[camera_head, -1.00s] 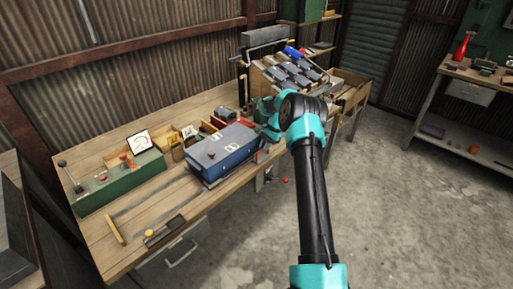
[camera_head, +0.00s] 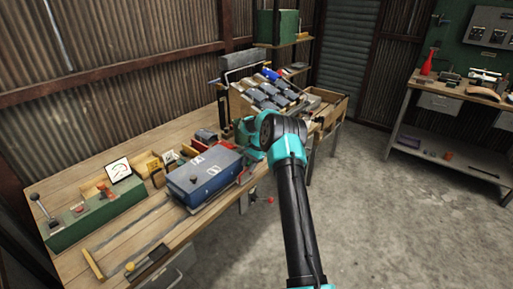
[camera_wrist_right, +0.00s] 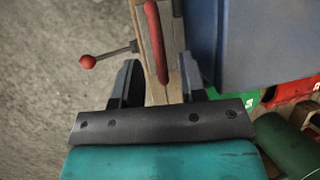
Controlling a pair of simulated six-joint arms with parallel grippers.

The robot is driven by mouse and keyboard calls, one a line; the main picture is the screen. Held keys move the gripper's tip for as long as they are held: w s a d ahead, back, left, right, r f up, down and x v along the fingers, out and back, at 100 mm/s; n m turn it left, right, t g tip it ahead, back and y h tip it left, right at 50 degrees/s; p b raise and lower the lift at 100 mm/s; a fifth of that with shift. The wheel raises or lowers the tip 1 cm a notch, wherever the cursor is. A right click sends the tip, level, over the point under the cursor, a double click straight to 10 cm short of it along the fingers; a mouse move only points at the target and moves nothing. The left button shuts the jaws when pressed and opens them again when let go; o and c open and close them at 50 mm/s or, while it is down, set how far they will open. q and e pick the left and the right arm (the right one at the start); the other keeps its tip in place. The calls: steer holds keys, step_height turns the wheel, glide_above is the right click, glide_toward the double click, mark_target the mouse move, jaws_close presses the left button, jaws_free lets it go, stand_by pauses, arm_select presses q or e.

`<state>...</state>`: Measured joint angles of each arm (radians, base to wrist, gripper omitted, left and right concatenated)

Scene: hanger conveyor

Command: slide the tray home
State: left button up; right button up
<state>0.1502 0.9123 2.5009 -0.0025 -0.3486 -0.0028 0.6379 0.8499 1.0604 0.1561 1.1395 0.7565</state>
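My right gripper (camera_wrist_right: 157,72) is open, with its dark fingers spread on either side of a red bar (camera_wrist_right: 153,40) and a strip of wooden bench edge. I see no contact between the fingers and the bar. In the head view my right wrist hides the fingertips. It is close to the right end of a blue box (camera_head: 205,175), whose side also shows in the right wrist view (camera_wrist_right: 262,45). I cannot tell which item is the tray; an open wooden tray (camera_head: 325,104) is at the bench's far end. My left gripper is not in view.
A red ball knob on a rod (camera_wrist_right: 88,62) sticks out left of the fingers. A green control box (camera_head: 95,212) with levers is at the bench's left. A rack of dark blocks (camera_head: 268,92) is behind my wrist. Open concrete floor lies to the right.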

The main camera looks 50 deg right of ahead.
steer(key=v, duration=1.6)
steer(key=shift+d+r, duration=0.2)
steer(key=shift+r, duration=0.1)
steer(key=shift+s, duration=0.15)
